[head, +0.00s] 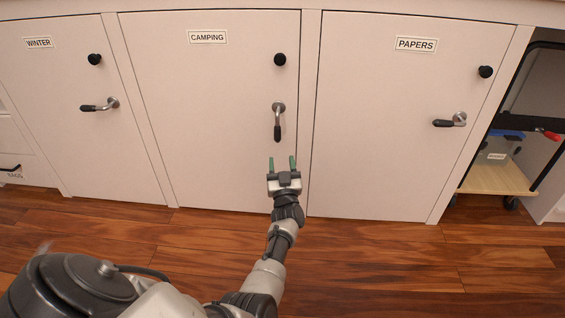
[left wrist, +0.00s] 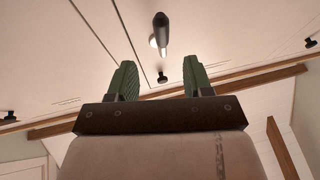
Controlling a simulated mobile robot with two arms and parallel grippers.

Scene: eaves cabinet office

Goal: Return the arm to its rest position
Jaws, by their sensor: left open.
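My left arm reaches forward from the bottom of the head view. Its left gripper (head: 282,163) has two green fingers standing apart, with nothing between them. It is in front of the lower part of the CAMPING door (head: 215,120), below that door's lever handle (head: 278,122), which points straight down. In the left wrist view the open gripper (left wrist: 159,80) shows from close up, and the handle (left wrist: 161,35) shows beyond the fingertips, apart from them. My right gripper is in neither view.
The WINTER door (head: 75,130) and PAPERS door (head: 395,130) stand shut on either side, their levers roughly level. A wooden-decked cart (head: 495,178) stands in the open bay at the right. The wooden floor (head: 400,260) is clear in front of the cabinets.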

